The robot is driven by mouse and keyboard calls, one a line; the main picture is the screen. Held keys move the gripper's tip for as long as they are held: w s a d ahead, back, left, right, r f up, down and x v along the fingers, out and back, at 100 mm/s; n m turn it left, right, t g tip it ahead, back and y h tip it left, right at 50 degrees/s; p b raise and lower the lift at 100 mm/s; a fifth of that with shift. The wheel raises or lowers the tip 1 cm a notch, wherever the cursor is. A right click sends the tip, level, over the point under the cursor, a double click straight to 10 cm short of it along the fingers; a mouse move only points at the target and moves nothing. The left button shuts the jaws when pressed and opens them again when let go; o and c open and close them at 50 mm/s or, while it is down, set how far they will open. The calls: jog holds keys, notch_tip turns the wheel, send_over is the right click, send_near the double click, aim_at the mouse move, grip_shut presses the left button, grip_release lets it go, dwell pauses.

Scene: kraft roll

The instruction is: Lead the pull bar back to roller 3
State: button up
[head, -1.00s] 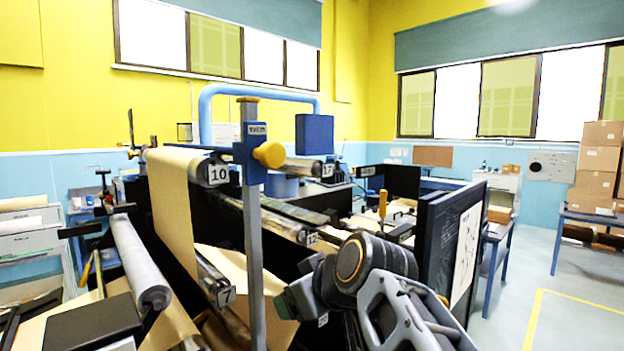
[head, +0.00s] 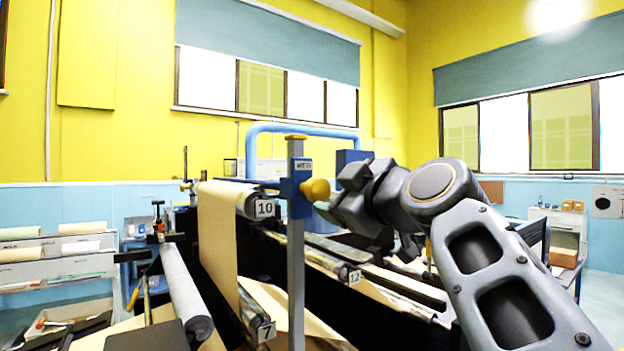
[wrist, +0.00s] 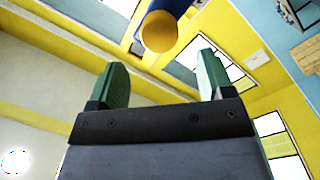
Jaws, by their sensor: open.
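My gripper (wrist: 158,62) is open and empty, its two green fingers apart. The yellow knob (wrist: 160,31) shows beyond the fingertips in the wrist view, apart from them. In the head view my gripper (head: 328,208) is close to the yellow knob (head: 316,190) on the blue block of the grey post (head: 297,260); whether they touch is hard to tell. Brown kraft paper (head: 219,235) hangs over roller 10 (head: 235,196). Roller 12 (head: 318,262) and roller 7 (head: 254,318) are also labelled. I cannot make out roller 3, or a pull bar for certain.
A grey roller (head: 184,293) sits at the left of the machine. A blue tube frame (head: 300,129) rises behind the post. Shelves with paper rolls (head: 60,265) stand at the far left. Open floor shows at the far right.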

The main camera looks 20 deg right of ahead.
aim_at(321, 190)
jog(key=shift+p+x, duration=2)
jog(key=shift+x, duration=1.9)
jog(key=shift+c, duration=0.4)
jog(key=c, duration=1.1)
jog(key=a+p, duration=0.1)
jog(key=s+a+r+p, duration=0.1)
jog(key=a, duration=0.1)
jog(key=shift+r+p, duration=0.2)
jog(key=shift+p, duration=0.2)
jog(key=shift+s+a+r+p, duration=0.1)
jog(key=shift+s+a+p, duration=0.1)
jog(key=shift+a+p, duration=0.3)
jog(key=shift+s+a+p, duration=0.15)
jog(key=shift+a+p, duration=0.3)
jog(key=shift+p, duration=0.05)
